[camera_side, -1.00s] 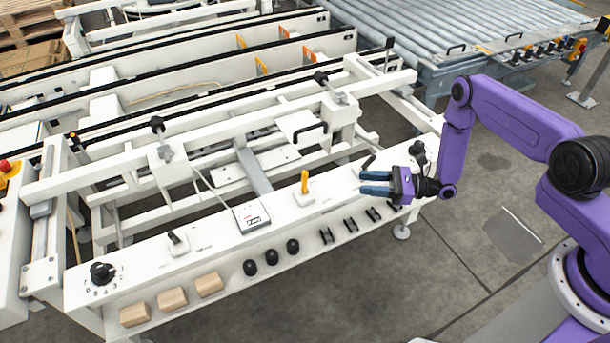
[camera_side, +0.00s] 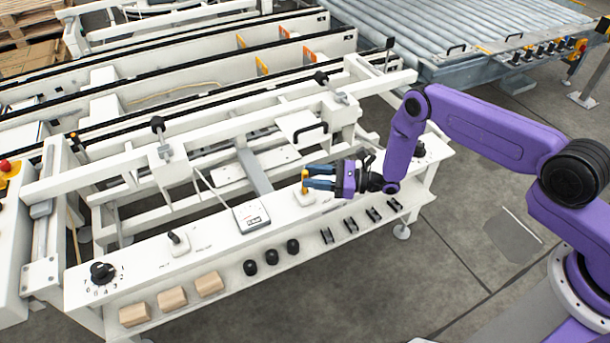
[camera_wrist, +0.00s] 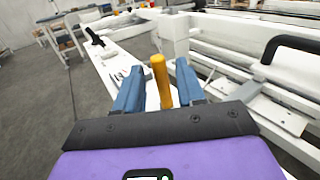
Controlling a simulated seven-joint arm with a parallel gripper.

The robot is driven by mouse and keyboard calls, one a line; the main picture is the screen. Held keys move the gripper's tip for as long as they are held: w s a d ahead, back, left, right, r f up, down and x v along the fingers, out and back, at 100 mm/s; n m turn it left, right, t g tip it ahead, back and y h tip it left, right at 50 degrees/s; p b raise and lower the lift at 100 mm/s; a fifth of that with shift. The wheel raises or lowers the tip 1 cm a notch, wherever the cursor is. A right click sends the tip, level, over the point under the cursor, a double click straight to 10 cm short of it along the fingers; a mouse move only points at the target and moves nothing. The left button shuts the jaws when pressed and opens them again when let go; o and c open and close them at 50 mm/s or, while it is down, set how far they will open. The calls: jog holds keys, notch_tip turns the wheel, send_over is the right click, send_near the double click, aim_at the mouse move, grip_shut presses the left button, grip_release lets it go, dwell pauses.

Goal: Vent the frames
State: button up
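A yellow-orange lever (camera_side: 304,182) stands upright on a small white base on the white panel beam (camera_side: 215,222). My gripper (camera_side: 306,178) is at the lever, coming from the right in the side view. In the wrist view the lever (camera_wrist: 161,82) stands between the two blue fingers of my gripper (camera_wrist: 158,88), with a visible gap on each side. The fingers are open. Whether the lever's lower part touches anything is hidden by the gripper body. A black-handled toggle (camera_side: 176,238) and a black rotary knob (camera_side: 102,271) are further left on the same beam.
A small display box (camera_side: 251,217) sits on the beam just left of the lever. A lower shelf holds wooden blocks (camera_side: 172,299), black knobs (camera_side: 271,256) and black clips (camera_side: 351,225). White frame rails (camera_side: 220,125) run behind the beam.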

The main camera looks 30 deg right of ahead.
jog(key=shift+x, duration=1.3)
jog(key=shift+c, duration=0.3)
grip_shut()
jog(key=shift+s+f+n+t+y, duration=0.2)
jog(key=shift+s+n+y, duration=0.45)
jog(key=shift+n, duration=0.35)
jog(key=shift+s+f+n+t+y, duration=0.2)
jog(key=shift+s+n+y, duration=0.4)
jog(key=shift+n, duration=0.4)
jog(key=shift+o, duration=0.3)
grip_release()
